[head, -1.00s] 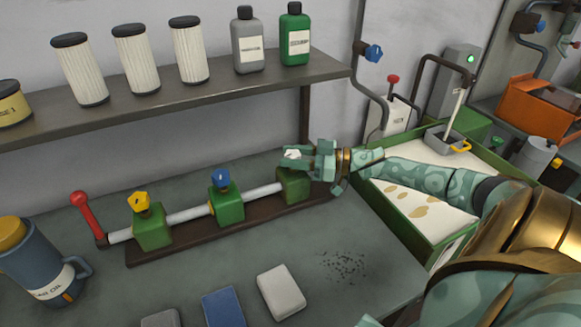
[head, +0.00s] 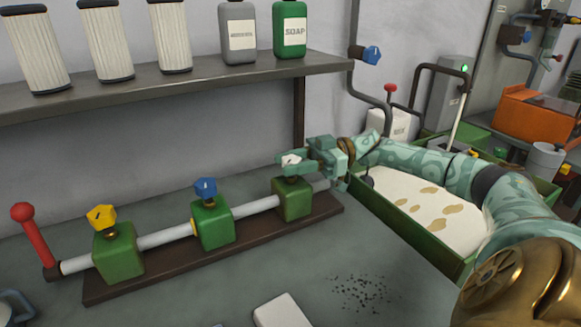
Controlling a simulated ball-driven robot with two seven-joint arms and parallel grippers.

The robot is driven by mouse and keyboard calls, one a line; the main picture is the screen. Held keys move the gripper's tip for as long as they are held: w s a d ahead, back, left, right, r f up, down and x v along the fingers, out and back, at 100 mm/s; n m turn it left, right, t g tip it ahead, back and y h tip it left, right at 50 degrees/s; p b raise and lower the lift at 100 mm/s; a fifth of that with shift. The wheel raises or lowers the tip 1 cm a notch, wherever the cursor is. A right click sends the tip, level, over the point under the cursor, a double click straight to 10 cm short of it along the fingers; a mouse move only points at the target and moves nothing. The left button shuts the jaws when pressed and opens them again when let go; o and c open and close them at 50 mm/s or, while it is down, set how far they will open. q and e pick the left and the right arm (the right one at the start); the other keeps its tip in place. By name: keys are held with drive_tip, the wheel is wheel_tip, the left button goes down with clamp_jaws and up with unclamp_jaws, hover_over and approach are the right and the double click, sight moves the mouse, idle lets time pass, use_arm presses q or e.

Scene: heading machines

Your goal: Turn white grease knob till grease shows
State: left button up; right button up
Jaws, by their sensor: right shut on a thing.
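The white grease knob (head: 291,160) sits on top of the rightmost green block (head: 292,200) of the pipe assembly on the bench. My right gripper (head: 290,163) reaches in from the right and is shut on the white knob, its fingers hiding part of it. A blue knob (head: 205,188) tops the middle green block and a yellow knob (head: 102,217) tops the left one. I see no grease clearly at the blocks. My left gripper is not in view.
A red-handled lever (head: 30,233) stands at the pipe's left end. A shelf (head: 180,88) with filters and bottles runs above. A green-rimmed tray (head: 411,235) lies right of the bench. Dark specks (head: 362,292) and a pale block (head: 283,312) lie in front.

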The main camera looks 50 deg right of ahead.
drive_tip(key=o, duration=1)
drive_tip(key=shift+w, duration=0.1)
drive_tip(key=v, duration=0.7)
drive_tip(key=shift+d+f, duration=0.1)
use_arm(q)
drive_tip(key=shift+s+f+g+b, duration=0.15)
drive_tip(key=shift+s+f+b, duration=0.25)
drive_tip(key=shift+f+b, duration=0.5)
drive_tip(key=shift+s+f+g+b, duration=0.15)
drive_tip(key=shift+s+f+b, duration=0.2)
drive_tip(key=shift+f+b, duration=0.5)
use_arm(e)
drive_tip(key=shift+v, duration=4.55)
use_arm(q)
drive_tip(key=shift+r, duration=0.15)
